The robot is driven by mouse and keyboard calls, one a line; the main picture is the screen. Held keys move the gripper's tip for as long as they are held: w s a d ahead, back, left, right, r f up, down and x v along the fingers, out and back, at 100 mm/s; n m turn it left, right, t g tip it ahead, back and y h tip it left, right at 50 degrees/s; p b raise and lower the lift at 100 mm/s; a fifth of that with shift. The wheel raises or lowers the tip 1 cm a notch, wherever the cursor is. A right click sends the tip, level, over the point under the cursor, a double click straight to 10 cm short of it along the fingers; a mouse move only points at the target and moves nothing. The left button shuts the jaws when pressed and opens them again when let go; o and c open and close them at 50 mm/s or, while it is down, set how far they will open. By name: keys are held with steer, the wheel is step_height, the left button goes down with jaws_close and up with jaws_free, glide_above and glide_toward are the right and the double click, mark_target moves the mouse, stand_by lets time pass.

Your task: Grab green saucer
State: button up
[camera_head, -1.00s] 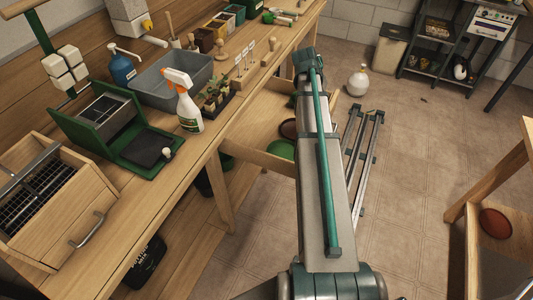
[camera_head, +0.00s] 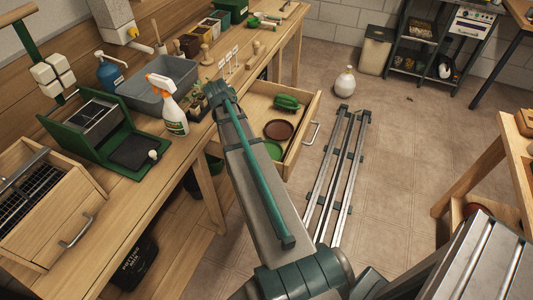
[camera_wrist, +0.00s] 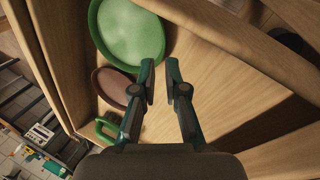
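The green saucer (camera_head: 273,150) lies in the open wooden drawer (camera_head: 314,110) under the bench, partly hidden by my arm in the head view. In the wrist view the green saucer (camera_wrist: 128,32) is a round dish at the upper left, seen from above. My gripper (camera_wrist: 161,69) is open and empty above the drawer floor; its fingertips show just below and right of the saucer's rim, with no clear contact. In the head view my gripper is hidden.
A brown saucer (camera_head: 278,130) lies beside the green one, also in the wrist view (camera_wrist: 112,86). A green object (camera_head: 287,102) lies at the drawer's far end. Drawer walls surround them. A spray bottle (camera_head: 172,106) stands on the bench above. A floor rail (camera_head: 335,170) runs to the right.

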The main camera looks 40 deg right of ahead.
steer(key=shift+p+x, duration=0.6)
steer(key=shift+x, duration=2.1)
steer(key=shift+w, duration=0.1)
jaws_close()
steer(key=shift+r, duration=0.1)
